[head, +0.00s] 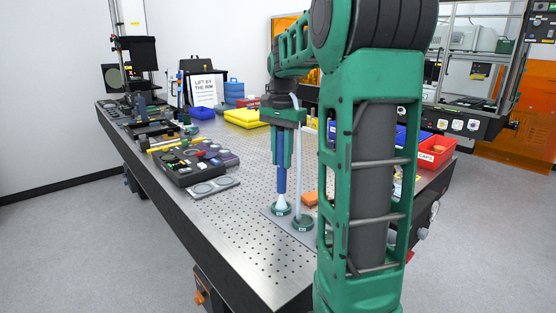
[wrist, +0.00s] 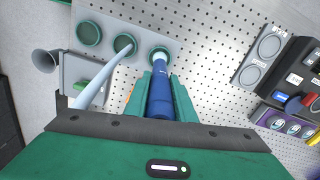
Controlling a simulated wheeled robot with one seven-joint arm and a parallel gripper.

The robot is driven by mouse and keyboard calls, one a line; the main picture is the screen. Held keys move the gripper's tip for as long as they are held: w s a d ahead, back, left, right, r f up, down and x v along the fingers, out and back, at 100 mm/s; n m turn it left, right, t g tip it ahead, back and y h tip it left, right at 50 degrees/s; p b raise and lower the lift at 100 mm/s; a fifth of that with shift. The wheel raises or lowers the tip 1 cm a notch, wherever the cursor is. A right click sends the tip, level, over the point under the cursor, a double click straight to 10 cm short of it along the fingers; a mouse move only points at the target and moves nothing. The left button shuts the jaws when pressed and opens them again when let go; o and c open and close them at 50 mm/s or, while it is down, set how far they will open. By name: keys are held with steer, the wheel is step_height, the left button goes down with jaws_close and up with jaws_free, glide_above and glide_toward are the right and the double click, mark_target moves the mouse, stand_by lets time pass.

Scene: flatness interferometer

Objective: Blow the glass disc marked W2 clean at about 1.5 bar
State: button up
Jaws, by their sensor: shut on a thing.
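My gripper (head: 282,150) is shut on a blue pen-like tool (head: 281,178), held upright over the perforated table. The blue tool also shows in the wrist view (wrist: 160,95), between the green fingers. A pale cone (head: 281,200) spreads below its tip onto a green-rimmed disc (head: 280,211). A second green-rimmed disc (head: 303,223) lies to its right. In the wrist view, three discs sit in a row on a grey plate: left (wrist: 88,33), middle (wrist: 124,45) and right (wrist: 159,55). The tool's tip is at the right one. The disc marks are too small to read.
A pale tube (head: 298,160) hangs beside my gripper and crosses towards the middle disc in the wrist view. A black tray (head: 188,172) with parts lies left on the table. A red bin marked CAPS (head: 437,150) stands at the right. The table's front left is clear.

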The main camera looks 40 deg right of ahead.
mark_target(282, 131)
steer(key=shift+r, duration=3.3)
steer(key=shift+s, duration=0.1)
